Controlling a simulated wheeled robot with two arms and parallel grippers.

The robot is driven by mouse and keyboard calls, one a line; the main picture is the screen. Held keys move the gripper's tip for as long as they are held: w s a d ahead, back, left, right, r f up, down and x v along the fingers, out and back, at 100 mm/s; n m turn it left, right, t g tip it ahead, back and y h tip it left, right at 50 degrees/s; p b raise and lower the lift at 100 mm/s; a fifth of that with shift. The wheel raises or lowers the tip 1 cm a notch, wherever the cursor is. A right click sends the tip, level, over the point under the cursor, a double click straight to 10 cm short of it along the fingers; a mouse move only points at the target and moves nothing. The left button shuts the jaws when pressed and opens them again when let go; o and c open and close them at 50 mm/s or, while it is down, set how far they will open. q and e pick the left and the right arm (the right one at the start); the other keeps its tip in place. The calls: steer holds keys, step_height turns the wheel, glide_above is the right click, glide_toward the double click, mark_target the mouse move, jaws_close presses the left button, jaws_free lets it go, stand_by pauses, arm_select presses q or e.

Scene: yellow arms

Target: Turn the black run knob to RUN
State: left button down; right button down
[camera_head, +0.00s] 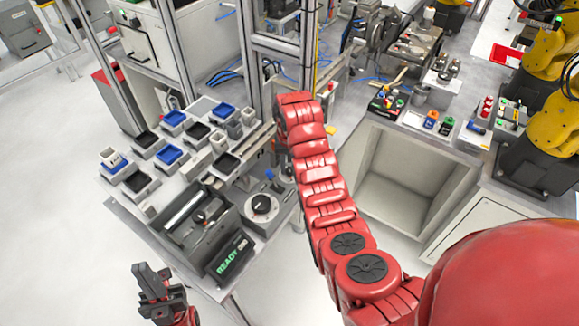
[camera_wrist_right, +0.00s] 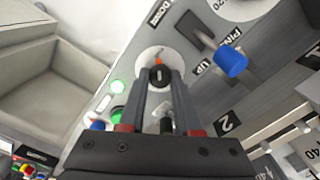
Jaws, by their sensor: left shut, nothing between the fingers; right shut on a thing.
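In the right wrist view, a small round black knob (camera_wrist_right: 158,75) with an orange mark above it sits on a white disc (camera_wrist_right: 146,58) on a grey panel. My right gripper (camera_wrist_right: 160,88) is shut on this knob, with one finger on each side. In the head view my right arm's end hides that gripper and the knob. No RUN lettering is readable. My left gripper (camera_head: 157,285) is shut and empty at the lower left, apart from the bench.
In the wrist view, a blue-tipped lever (camera_wrist_right: 232,62) by PIN UP and PIN DOWN labels and a lit green button (camera_wrist_right: 118,87) are close to the gripper. In the head view, a black dial (camera_head: 262,204) and a READY display (camera_head: 233,256) are on the bench, with several trays behind.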

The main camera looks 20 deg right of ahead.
mark_target(289, 169)
stand_by(0.3)
steer(key=c, duration=0.6)
jaws_free()
step_height(289, 169, up, 7)
steer(key=p, duration=0.5)
steer(key=shift+a, duration=0.1)
step_height(289, 169, up, 10)
steer(key=shift+r, duration=0.15)
